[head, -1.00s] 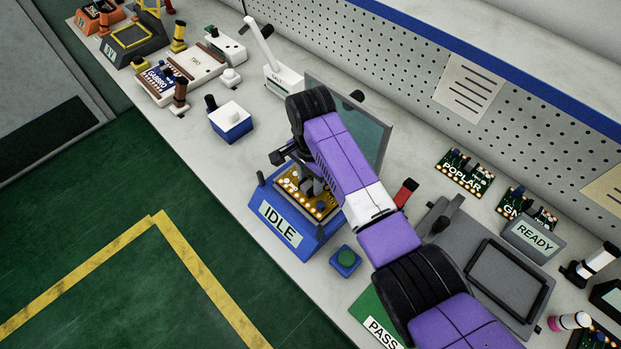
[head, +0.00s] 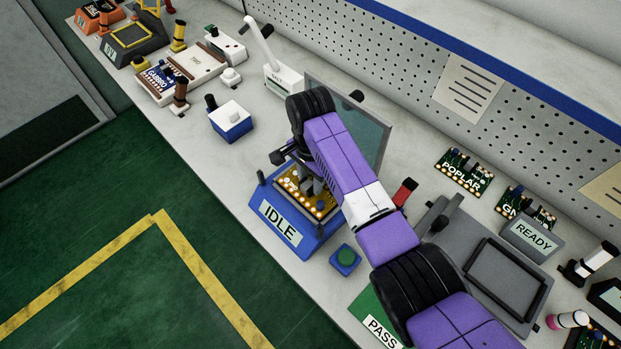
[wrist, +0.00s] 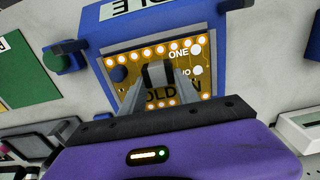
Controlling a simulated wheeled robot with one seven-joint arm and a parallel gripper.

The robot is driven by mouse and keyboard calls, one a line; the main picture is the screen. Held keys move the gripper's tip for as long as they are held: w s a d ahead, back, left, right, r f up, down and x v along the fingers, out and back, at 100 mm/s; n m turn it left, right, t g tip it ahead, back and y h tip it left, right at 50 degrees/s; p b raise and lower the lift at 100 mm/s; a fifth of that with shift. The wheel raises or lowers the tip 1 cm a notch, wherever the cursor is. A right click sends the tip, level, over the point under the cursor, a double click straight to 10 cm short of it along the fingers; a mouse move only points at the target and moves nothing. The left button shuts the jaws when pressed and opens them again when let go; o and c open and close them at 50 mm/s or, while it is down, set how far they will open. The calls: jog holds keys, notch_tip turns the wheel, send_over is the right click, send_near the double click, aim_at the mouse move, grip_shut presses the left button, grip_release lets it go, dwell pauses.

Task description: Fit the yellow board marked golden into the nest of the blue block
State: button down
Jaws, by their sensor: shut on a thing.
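The yellow board (head: 318,200) lies over the top of the blue block (head: 291,238), whose front label reads IDLE. In the wrist view the board (wrist: 200,72) shows part of its golden lettering behind the fingers, and the blue block's rim (wrist: 215,22) borders it. The board looks roughly in line with the nest. I cannot tell whether it is fully seated, since my arm and fingers hide part of it.
A tilted dark panel (head: 362,125) stands just behind the block. A blue and white box (head: 230,122) stands at left. Bare bench lies between that box and the block.

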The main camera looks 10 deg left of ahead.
aim_at(311, 182)
jog(key=shift+f, duration=0.6)
dwell(0.4)
dwell(1.0)
jog(key=c, duration=0.8)
grip_release()
jog(key=shift+r+b, duration=0.55)
jog(key=shift+r, duration=3.35)
